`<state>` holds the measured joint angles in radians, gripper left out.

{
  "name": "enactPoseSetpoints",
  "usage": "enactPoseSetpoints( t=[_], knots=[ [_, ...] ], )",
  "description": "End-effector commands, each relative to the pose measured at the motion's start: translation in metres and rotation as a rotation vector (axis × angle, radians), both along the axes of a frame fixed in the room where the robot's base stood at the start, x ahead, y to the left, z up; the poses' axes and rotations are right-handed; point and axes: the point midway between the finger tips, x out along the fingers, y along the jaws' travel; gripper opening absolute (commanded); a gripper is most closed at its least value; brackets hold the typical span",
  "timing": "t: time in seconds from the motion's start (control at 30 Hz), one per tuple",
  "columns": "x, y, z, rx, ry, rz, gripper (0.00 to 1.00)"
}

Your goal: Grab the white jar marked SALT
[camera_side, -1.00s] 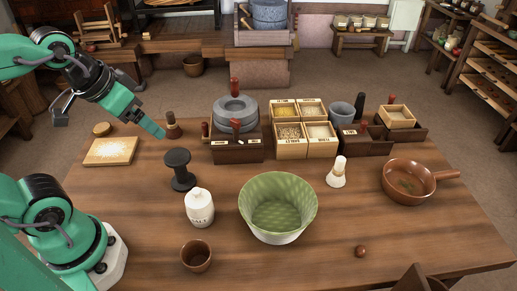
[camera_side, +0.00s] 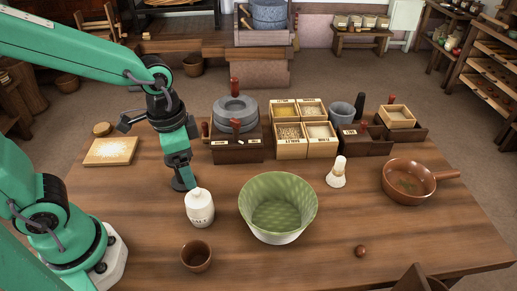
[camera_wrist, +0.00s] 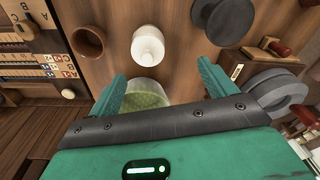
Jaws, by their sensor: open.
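The white jar marked SALT (camera_side: 200,209) stands upright on the table, left of the green bowl (camera_side: 278,203). In the wrist view the jar (camera_wrist: 148,46) is seen from above, ahead of the fingers and between their lines. My gripper (camera_side: 187,186) is just behind and above the jar in the side view. In the wrist view my gripper (camera_wrist: 160,84) is open, with nothing between its fingers but the view of the green bowl below. The jar appears clear of the fingers; whether they touch it in the side view I cannot tell.
A dark spool-shaped stand (camera_wrist: 222,18) is close to the jar and partly behind my gripper in the side view. A brown cup (camera_side: 196,256) stands in front of the jar. A stone quern (camera_side: 236,113) and wooden boxes (camera_side: 290,140) line the back. The table's front right is mostly clear.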

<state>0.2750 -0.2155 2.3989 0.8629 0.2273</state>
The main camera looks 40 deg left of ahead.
Motion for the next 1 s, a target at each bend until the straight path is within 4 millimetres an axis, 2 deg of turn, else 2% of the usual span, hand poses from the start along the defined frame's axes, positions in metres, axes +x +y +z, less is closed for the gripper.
enactPoseSetpoints(
  t=[0.1, 0.3, 0.57, 0.83, 1.0],
  knots=[
    [0.0, -0.011, -0.015, 0.018, 0.051, -0.066, 0.84],
    [0.0, -0.018, -0.027, 0.031, 0.088, -0.118, 0.84],
    [0.0, -0.019, -0.031, 0.032, 0.09, -0.123, 0.84],
    [-0.001, -0.019, -0.051, 0.032, 0.093, -0.122, 0.84],
    [-0.001, -0.019, -0.054, 0.032, 0.09, -0.122, 0.84]
  ],
)
